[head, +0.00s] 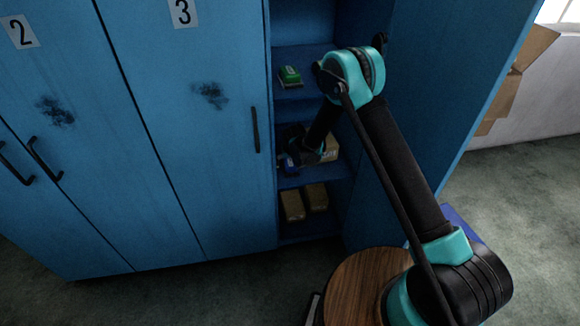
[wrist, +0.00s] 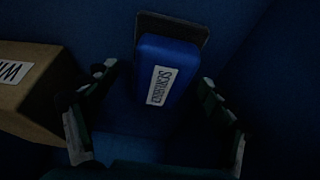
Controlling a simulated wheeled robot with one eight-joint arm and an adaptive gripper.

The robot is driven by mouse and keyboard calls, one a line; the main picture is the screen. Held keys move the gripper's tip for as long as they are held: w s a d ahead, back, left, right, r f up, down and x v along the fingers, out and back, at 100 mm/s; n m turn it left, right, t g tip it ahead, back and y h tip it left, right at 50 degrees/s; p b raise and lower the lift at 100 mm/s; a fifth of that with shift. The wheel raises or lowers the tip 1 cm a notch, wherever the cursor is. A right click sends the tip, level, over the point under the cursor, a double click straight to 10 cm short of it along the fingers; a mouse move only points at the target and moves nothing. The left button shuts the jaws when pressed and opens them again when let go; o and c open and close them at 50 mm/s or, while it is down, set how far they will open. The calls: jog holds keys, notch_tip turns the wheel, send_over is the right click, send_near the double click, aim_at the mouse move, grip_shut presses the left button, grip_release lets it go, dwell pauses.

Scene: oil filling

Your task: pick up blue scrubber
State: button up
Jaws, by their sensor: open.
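The blue scrubber (wrist: 167,72) shows in the wrist view, upper middle, as a blue block with a white label and a dark pad at its far end. It lies on a shelf inside the blue locker, and a small blue part of it (head: 290,166) shows in the head view. My gripper (wrist: 155,125) is open, with one finger on each side of the scrubber's near end in the picture. I cannot tell whether the fingers are level with it or above it. In the head view my arm reaches into the locker and hides most of that shelf.
A labelled cardboard box (wrist: 38,88) sits close to the left finger in the wrist view. The shelf above holds a green item (head: 290,75). The bottom shelf holds brown boxes (head: 292,205). The open locker door (head: 440,100) is right of my arm; closed blue doors (head: 190,140) are left.

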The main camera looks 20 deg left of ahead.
jog(key=c, duration=1.2)
jog(key=shift+r, duration=0.2)
jog(key=shift+c, duration=0.2)
